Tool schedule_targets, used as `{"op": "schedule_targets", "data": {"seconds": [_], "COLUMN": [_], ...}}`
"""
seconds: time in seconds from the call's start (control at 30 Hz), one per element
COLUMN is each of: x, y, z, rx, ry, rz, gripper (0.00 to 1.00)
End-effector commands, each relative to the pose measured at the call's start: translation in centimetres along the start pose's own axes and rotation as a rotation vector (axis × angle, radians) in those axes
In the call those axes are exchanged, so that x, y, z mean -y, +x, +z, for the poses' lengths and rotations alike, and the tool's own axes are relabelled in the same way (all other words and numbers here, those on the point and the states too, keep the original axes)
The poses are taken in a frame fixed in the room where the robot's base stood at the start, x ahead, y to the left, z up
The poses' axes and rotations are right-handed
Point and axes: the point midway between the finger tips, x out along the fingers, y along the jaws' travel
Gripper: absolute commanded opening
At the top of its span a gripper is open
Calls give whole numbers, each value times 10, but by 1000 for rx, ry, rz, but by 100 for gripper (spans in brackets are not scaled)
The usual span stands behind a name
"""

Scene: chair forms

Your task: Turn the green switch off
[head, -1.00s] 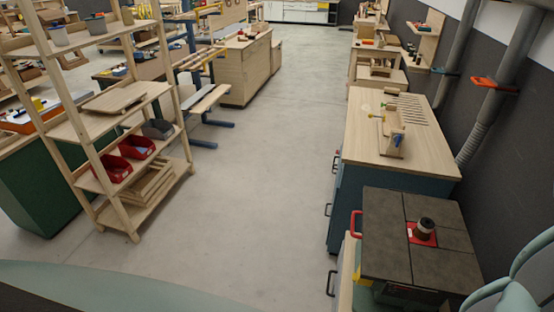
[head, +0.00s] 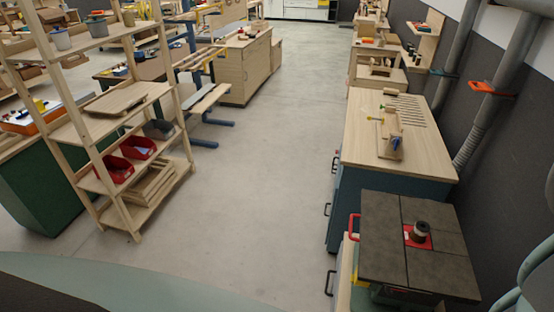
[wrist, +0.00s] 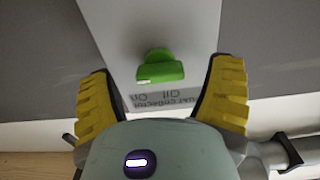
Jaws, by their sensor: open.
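The green switch (wrist: 160,68) shows in the wrist view as a rounded knob on a light grey panel (wrist: 190,25). The switch lies between the fingers in the picture, with a gap on both sides. I cannot tell how far the fingertips are from the panel. The switch is not identifiable in the head view.
In the head view, a dark-topped machine table (head: 382,240) with a spindle (head: 420,230) stands at the right. A wooden workbench (head: 370,135) is behind it, along the dark wall with grey pipes. A wooden shelf (head: 115,131) stands left. The floor (head: 260,160) between is clear.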

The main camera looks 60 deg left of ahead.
Motion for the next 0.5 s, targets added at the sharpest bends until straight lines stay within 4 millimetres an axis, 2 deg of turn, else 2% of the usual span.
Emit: {"op": "schedule_targets", "data": {"seconds": [0.2,0.5], "x": [2,2], "y": [11,14], "z": [-1,0], "rx": [1,1], "ry": [-1,0], "rz": [-5,-4], "gripper": [80,80]}}
